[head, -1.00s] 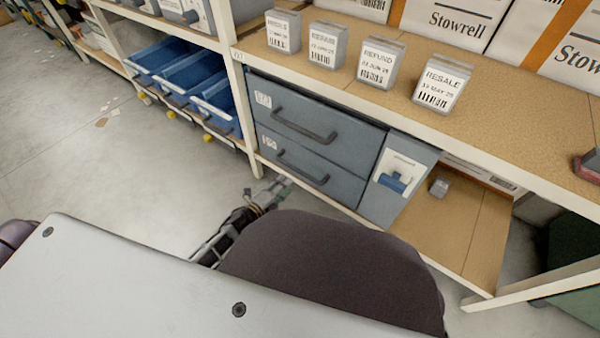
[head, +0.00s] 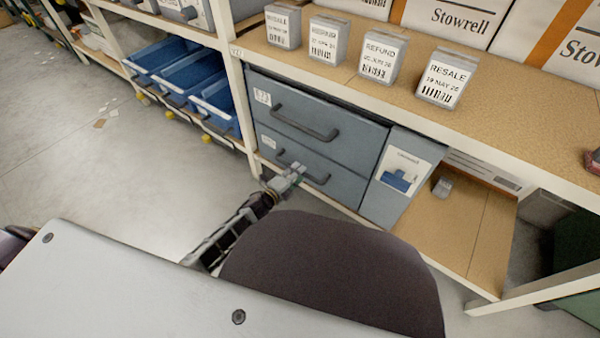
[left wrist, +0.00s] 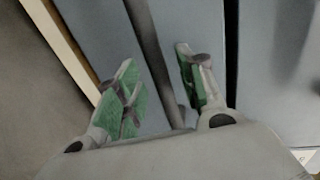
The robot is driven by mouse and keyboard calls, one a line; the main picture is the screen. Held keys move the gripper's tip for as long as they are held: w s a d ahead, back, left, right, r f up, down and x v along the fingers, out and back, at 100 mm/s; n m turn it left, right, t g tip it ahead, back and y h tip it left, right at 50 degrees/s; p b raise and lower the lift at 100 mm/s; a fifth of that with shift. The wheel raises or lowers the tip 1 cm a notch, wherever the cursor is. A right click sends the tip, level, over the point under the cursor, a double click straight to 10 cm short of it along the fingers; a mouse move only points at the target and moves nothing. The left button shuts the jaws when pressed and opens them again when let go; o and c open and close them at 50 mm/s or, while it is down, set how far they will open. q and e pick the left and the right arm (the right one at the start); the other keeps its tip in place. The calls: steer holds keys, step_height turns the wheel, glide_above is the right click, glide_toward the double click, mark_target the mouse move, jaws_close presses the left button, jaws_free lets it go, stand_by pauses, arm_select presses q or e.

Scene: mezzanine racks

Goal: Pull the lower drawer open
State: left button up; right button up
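The lower drawer (head: 290,172) is blue-grey with a dark bar handle (head: 317,178), and it is closed flush in its cabinet under the shelf. The upper drawer (head: 345,123) above it is also closed. My left gripper (head: 299,170) is at the lower drawer's handle. In the left wrist view its green-padded fingers (left wrist: 158,90) are spread, with the dark handle bar (left wrist: 152,55) running between them. A gap shows on each side of the bar, so the fingers do not appear to grip it. My right gripper is not in view.
A panel with a blue latch (head: 397,180) is right of the drawers. Blue bins (head: 183,75) stand at the left. Several labelled boxes (head: 445,83) stand on the shelf above. A white shelf post (head: 240,105) is left of the drawers.

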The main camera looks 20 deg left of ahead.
arm_select(q)
steer(key=shift+b+x, duration=0.35)
steer(key=shift+x, duration=0.85)
jaws_close()
